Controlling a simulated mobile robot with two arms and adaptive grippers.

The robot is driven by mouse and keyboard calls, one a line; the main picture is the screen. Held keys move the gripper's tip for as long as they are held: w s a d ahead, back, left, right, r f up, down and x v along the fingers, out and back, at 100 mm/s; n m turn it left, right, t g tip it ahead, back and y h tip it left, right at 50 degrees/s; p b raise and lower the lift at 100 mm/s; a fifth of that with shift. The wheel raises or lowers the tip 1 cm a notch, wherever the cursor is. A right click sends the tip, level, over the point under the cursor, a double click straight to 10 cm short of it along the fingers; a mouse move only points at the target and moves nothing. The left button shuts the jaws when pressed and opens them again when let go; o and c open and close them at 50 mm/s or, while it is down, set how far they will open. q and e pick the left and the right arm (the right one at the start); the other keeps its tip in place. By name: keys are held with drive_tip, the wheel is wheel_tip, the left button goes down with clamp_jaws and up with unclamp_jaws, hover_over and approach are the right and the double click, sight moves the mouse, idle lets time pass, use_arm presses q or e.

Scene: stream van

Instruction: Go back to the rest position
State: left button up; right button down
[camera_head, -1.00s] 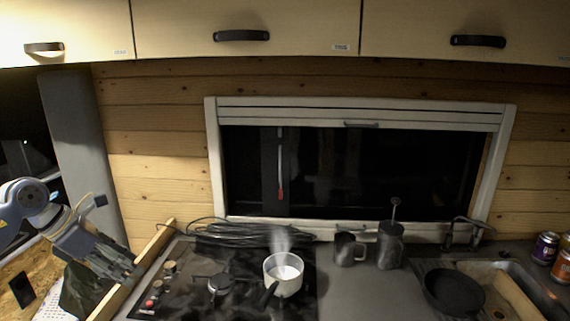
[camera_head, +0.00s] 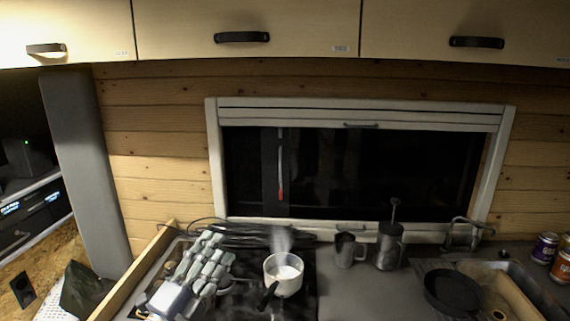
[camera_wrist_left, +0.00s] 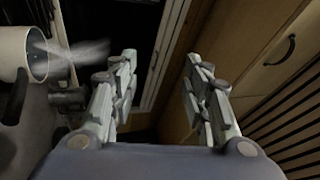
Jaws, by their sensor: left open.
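My left gripper (camera_head: 207,258) is over the left part of the black stove (camera_head: 240,304), to the left of a white pot (camera_head: 284,275). In the left wrist view my left gripper (camera_wrist_left: 162,72) has its two fingers spread apart with nothing between them. The pot (camera_wrist_left: 22,52) shows at the left edge of that view, apart from the fingers, with white steam coming from its opening. The gripper and forearm hide the stove's knobs in the head view. My right gripper does not show.
A metal mug (camera_head: 348,249), a tall press (camera_head: 389,245) and a dark pan (camera_head: 453,293) stand right of the stove. Cans (camera_head: 545,247) are at the far right. A wooden edge board (camera_head: 134,272) borders the stove's left. Cupboards (camera_head: 245,25) hang above the window.

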use_arm(q)
drive_tip(key=s+a+f+n+g+y, duration=0.3)
drive_tip(key=s+a+f+n+y, duration=0.15)
drive_tip(key=f+n, duration=0.35)
drive_tip(key=s+a+f+n+g+y, duration=0.3)
drive_tip(key=s+f+n+y, duration=0.15)
drive_tip(key=f+n, duration=0.4)
drive_tip(key=s+d+f+n+g, duration=0.1)
drive_tip(key=s+f+g, duration=0.2)
drive_tip(key=s+f, duration=0.35)
drive_tip(key=s+f+n+g, duration=0.1)
drive_tip(key=s+f+g, duration=0.25)
drive_tip(key=s, duration=0.65)
drive_tip(key=s+d+f+n+g, duration=0.1)
drive_tip(key=s+f+n+g, duration=0.1)
drive_tip(key=s+f+g, duration=0.45)
wheel_tip(320, 180, down, 30)
drive_tip(key=s+t+b, duration=0.1)
drive_tip(key=s+b, duration=0.1)
drive_tip(key=b, duration=0.4)
drive_tip(key=s+a+f+b, duration=0.1)
drive_tip(key=s+f+b, duration=0.1)
drive_tip(key=s+f, duration=0.6)
drive_tip(key=s+a+f+b, duration=0.2)
drive_tip(key=s+f, duration=0.7)
drive_tip(key=f, duration=0.3)
drive_tip(key=shift+a+f+m+g, duration=0.25)
drive_tip(key=shift+f+m+g, duration=0.15)
drive_tip(key=shift+m, duration=0.05)
